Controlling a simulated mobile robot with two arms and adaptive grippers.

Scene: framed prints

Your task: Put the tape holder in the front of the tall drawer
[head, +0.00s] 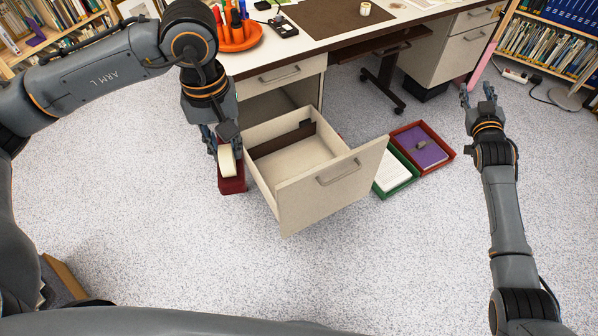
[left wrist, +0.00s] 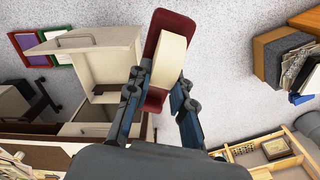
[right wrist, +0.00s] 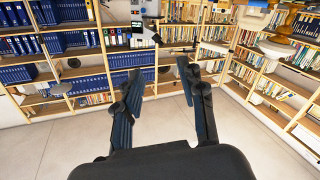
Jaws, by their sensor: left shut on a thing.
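The tape holder (head: 231,182) is dark red with a cream roll of tape on it. My left gripper (head: 222,143) is shut on it and holds it just left of the tall drawer. In the left wrist view the tape holder (left wrist: 155,88) sits between the fingers (left wrist: 158,95), its far end sticking out past them. The tall drawer (head: 335,185) is pulled out of the desk, with a light front panel and handle. Its visible inside is empty apart from a dark strip at the back. My right gripper (head: 478,98) is open and empty, far to the right above the floor.
The desk (head: 290,50) stands behind the drawer, with an orange pen tray (head: 238,38) on its near left corner. A green tray (head: 397,174) and a red tray (head: 437,155) lie on the floor right of the drawer. The floor in front is clear.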

